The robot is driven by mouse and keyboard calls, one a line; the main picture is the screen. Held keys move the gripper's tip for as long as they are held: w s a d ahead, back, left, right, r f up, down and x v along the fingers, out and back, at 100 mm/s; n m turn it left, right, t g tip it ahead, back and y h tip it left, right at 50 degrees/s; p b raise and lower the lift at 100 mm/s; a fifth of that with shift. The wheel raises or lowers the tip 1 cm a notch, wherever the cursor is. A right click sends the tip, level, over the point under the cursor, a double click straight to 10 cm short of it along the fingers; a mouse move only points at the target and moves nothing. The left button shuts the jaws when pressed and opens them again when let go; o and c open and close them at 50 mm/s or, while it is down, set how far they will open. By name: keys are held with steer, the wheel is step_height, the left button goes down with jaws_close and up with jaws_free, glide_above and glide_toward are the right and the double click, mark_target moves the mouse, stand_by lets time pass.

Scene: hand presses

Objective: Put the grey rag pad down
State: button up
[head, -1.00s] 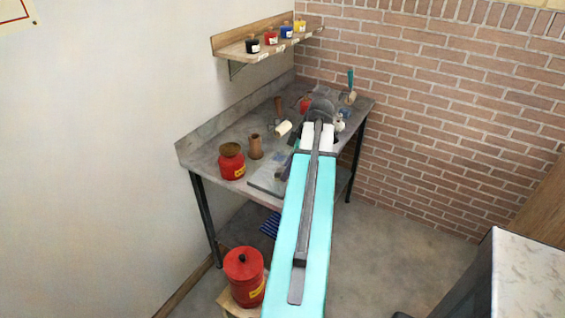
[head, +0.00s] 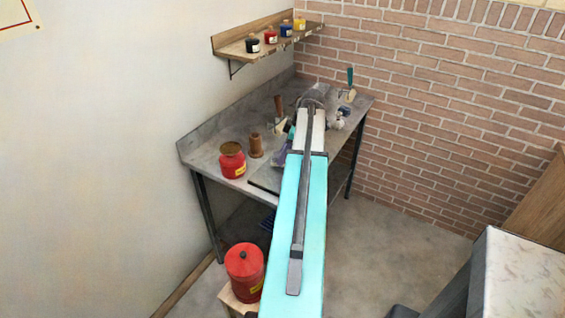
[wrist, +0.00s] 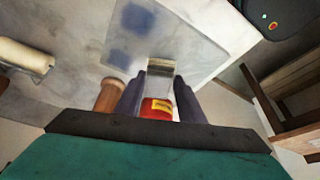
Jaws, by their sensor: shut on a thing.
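Most of the pad is hidden or seen edge-on. In the head view my arm covers part of the bench, and the pad cannot be made out clearly there.
On the metal bench (head: 207,150) stand a red tin (head: 232,162) and a brown wooden cylinder (head: 256,146) left of my arm. A trowel-like tool (head: 350,84) stands at the back right. A shelf (head: 240,50) with several ink jars hangs above. A red can (head: 245,270) stands below.

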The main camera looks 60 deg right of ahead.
steer(key=shift+f, duration=0.1)
steer(key=shift+f+p, duration=0.85)
steer(key=shift+f, duration=0.85)
steer(key=shift+f, duration=0.1)
steer(key=o, duration=1)
steer(key=shift+r, duration=0.2)
steer(key=shift+b+v, duration=1.9)
steer(key=shift+v, duration=4.05)
